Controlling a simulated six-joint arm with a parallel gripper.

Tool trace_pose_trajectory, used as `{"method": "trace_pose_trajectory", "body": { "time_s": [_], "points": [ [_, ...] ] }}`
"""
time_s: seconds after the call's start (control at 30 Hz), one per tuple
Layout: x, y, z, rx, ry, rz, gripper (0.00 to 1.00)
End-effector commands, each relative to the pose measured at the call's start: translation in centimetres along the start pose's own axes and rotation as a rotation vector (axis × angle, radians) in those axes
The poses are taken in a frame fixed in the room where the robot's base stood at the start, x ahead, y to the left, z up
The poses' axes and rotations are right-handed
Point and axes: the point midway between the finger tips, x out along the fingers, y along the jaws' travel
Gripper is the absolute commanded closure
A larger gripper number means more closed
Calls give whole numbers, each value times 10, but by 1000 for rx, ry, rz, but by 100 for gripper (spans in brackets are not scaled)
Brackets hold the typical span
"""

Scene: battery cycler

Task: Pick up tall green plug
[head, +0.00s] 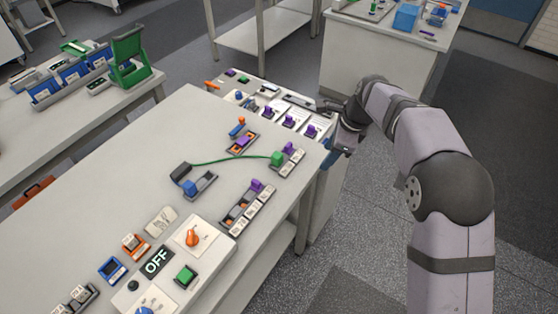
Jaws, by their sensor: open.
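A tall green plug (277,158) stands upright at the left end of a small grey holder on the table, near its right edge. A thin green cable (228,160) runs left from it towards a dark block (181,170). My gripper (336,150) hangs at the table's right edge, to the right of the green plug and apart from it. It is open; its fingers are small and partly hidden by the wrist, and I see nothing held in it.
Purple plugs (312,131) sit behind the green plug. A grey holder with a purple plug (257,185) lies in front of it. A blue plug in a holder (191,187) is further left. A panel with an orange knob (193,237) stands nearer. The table's left middle is clear.

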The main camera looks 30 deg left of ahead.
Motion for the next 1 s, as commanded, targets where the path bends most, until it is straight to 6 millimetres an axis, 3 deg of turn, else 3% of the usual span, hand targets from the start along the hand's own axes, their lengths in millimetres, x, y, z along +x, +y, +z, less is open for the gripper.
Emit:
{"method": "trace_pose_trajectory", "body": {
  "time_s": [0.03, 0.1, 0.2, 0.33, 0.5, 1.0],
  "points": [
    [13, -4, 24, 52, -21, 4, 55],
    [24, -7, 51, 131, -45, 9, 55],
    [37, -8, 82, 222, -75, 18, 55],
    [47, -7, 108, 299, -98, 30, 55],
    [51, -6, 120, 339, -110, 36, 55],
    [72, -6, 122, 339, -109, 35, 55]
  ]
}}
